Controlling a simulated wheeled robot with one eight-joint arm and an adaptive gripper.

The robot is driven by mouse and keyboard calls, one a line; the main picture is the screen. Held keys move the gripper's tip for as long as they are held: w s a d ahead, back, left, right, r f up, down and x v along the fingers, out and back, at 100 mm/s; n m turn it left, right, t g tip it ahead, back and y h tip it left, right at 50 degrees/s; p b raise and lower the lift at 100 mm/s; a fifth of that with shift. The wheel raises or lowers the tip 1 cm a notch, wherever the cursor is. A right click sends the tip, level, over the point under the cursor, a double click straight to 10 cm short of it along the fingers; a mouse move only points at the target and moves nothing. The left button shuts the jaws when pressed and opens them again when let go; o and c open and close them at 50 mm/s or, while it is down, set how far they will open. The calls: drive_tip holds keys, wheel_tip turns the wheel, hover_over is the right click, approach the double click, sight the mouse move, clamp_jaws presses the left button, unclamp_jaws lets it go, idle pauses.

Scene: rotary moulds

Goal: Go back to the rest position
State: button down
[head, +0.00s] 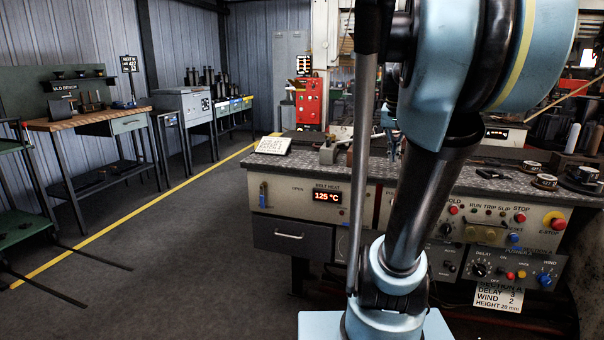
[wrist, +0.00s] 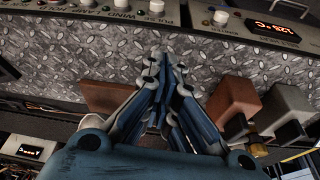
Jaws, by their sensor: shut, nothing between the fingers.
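My gripper (wrist: 165,62) shows in the wrist view with its blue-grey fingers closed together and nothing between them. It is over a grey patterned metal bench top (wrist: 205,65). A brown block (wrist: 105,97) lies to its left in the picture, and a reddish-brown block (wrist: 232,100) and a grey-brown block (wrist: 286,112) lie to its right. I cannot tell the height of the fingers above the surface.
The control bench (head: 300,225) has knobs, a belt heat display (head: 327,197) reading 125 °C and an E-stop (head: 555,221). A white sign (head: 272,146) and round tins (head: 544,182) stand on top. A wooden-topped workbench (head: 90,118) is at left. The floor (head: 190,260) between is clear.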

drive_tip(key=s+a+f+n, duration=0.2)
drive_tip(key=s+a+f, duration=0.3)
drive_tip(key=s+f, duration=0.4)
drive_tip(key=s+a+f+n+y, duration=0.1)
drive_tip(key=s+a+f, duration=0.4)
drive_tip(key=s+f, duration=0.5)
wheel_tip(320, 180, down, 4)
drive_tip(key=shift+r+n+g, duration=0.25)
drive_tip(key=shift+n+g, duration=0.05)
drive_tip(key=shift+n, duration=0.6)
drive_tip(key=shift+w+f, duration=0.2)
drive_tip(key=shift+w, duration=0.3)
